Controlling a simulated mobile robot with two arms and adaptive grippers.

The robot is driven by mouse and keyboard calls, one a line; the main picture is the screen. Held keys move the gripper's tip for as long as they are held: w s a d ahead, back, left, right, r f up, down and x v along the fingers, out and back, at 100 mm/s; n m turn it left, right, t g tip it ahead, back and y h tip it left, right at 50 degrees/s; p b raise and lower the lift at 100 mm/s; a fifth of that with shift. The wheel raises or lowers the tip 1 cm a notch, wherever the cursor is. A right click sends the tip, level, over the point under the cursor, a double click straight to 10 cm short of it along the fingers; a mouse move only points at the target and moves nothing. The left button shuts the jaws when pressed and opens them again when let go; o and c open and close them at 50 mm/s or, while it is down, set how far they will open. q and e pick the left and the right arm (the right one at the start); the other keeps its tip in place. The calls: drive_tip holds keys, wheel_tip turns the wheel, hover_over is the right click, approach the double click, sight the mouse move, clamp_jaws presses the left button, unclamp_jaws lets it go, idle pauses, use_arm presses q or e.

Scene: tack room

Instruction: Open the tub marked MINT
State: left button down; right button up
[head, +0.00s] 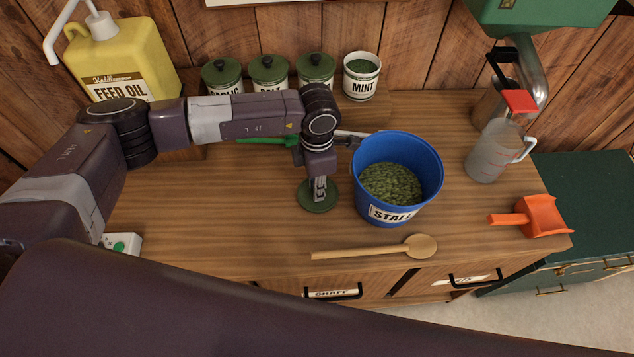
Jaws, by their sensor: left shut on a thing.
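The MINT tub (361,78) is a white tub at the right end of the row at the back of the counter. Its top is open and green contents show inside. My left gripper (319,191) points down over the front middle of the counter, left of the blue bucket. It is shut on a round green lid (329,203), which is low, at or just above the wood; I cannot tell if it touches. My right gripper is not in view.
Three green-lidded tubs (268,74) stand left of the MINT tub. A blue STALL bucket (398,212) of pellets, a wooden spoon (375,249), a clear jug (488,155) and an orange scoop (540,215) are on the counter (220,225). A yellow FEED OIL jug (125,55) stands at left.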

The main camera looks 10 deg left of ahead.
use_arm(q)
drive_tip(key=shift+f, duration=0.1)
drive_tip(key=shift+f+b, duration=0.15)
drive_tip(key=shift+b, duration=0.15)
drive_tip(key=c, duration=1.8)
unclamp_jaws()
drive_tip(key=shift+o, duration=0.2)
drive_tip(key=shift+r, duration=0.25)
drive_tip(key=shift+w+r, duration=0.1)
drive_tip(key=shift+r, duration=0.15)
wheel_tip(320, 180, up, 12)
drive_tip(key=b, duration=0.3)
drive_tip(key=shift+f+b, duration=0.25)
drive_tip(key=shift+b, duration=0.1)
